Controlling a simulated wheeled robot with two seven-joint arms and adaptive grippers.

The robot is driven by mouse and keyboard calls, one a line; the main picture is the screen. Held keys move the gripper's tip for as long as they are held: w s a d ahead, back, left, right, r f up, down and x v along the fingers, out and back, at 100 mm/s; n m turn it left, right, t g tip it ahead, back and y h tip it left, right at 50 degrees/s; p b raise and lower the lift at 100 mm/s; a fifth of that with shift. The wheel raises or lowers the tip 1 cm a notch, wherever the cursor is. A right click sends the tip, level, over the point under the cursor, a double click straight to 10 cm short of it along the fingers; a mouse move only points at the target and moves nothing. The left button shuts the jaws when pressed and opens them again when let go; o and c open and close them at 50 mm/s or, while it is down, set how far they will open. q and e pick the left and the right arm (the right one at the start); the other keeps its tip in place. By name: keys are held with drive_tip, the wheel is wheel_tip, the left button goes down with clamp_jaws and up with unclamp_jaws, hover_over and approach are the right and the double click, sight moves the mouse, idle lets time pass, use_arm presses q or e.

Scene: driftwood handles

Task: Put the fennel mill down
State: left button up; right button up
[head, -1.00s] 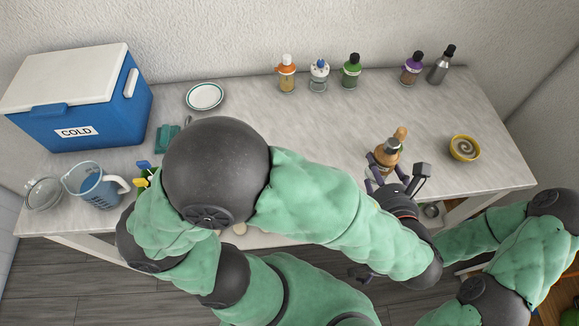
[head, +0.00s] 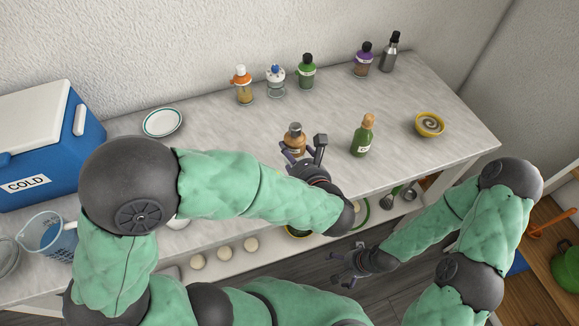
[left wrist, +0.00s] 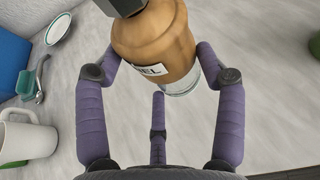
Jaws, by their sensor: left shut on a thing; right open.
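The fennel mill (head: 294,141) has an amber-brown body with a dark top, a white label and a clear base. In the left wrist view the mill (left wrist: 158,40) is between the purple fingers, its label partly legible as "NEL". My left gripper (head: 299,157) is shut on the mill, over the middle of the grey counter (head: 225,135). The mill looks close to upright in the head view; I cannot tell whether its base touches the counter. My right gripper (head: 347,268) is open and empty, low in front of the counter.
A green bottle with a tan top (head: 364,137) stands right of the mill, and a yellow bowl (head: 429,124) farther right. A plate (head: 163,123) and blue cooler (head: 35,140) are left.

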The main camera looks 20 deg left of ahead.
sight(290, 164)
use_arm(q)
drive_tip(key=shift+w+a+f, duration=0.3)
drive_tip(key=shift+a+f, duration=0.25)
drive_tip(key=shift+f, duration=0.15)
drive_tip(key=f+b, duration=0.1)
drive_tip(key=f, duration=0.1)
drive_tip(key=f+b, duration=0.1)
drive_tip(key=shift+w+a+f+b, duration=0.15)
drive_tip(key=shift+a+f+b, duration=0.15)
drive_tip(key=shift+f, duration=0.1)
drive_tip(key=shift+r, duration=0.1)
drive_tip(key=o, duration=1)
drive_tip(key=shift+f, duration=0.2)
drive_tip(key=shift+c, duration=0.2)
drive_tip(key=shift+o, duration=0.2)
drive_tip(key=shift+r, duration=0.15)
